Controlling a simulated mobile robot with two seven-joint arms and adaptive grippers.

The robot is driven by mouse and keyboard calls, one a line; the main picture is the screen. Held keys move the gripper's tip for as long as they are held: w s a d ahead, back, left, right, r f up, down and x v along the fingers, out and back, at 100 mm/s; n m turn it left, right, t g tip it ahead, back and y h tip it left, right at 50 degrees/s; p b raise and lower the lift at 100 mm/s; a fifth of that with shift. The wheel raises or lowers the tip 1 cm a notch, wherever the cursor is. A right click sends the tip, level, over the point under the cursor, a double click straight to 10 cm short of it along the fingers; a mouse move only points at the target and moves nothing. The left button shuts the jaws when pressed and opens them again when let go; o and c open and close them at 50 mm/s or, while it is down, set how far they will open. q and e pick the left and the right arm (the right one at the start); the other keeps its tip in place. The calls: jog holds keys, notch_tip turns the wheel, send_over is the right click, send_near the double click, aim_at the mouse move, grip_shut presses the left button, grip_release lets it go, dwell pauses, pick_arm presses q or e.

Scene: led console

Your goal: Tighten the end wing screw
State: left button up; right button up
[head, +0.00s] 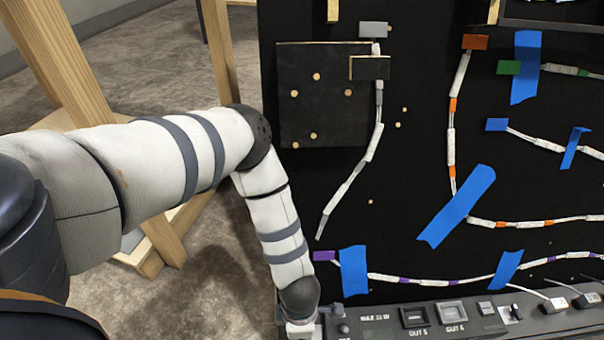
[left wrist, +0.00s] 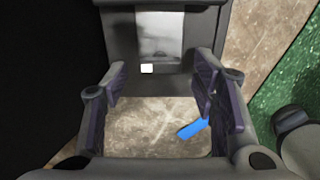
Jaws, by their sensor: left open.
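The console (head: 450,318) runs along the bottom of the head view, with its left end close to my left wrist. A small dark knob (head: 343,328) sits at that end; I cannot tell whether it is the end wing screw. My left arm reaches down there, and its gripper is cut off by the lower edge of the head view. In the left wrist view my left gripper (left wrist: 158,80) is open, with its two dark fingers apart and nothing held between them. No wing screw can be made out clearly in the wrist view. My right gripper is not in view.
A black board (head: 410,210) stands behind the console, carrying LED strips and blue tape (head: 456,207). Wooden posts (head: 85,80) stand at left on the grey floor (head: 130,90). A blue piece (left wrist: 193,129) and a green surface (left wrist: 285,80) show in the wrist view.

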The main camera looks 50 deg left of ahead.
pick_arm(q)
jog(key=c, duration=1.2)
jog(key=shift+o, duration=0.2)
jog(key=shift+r, duration=0.1)
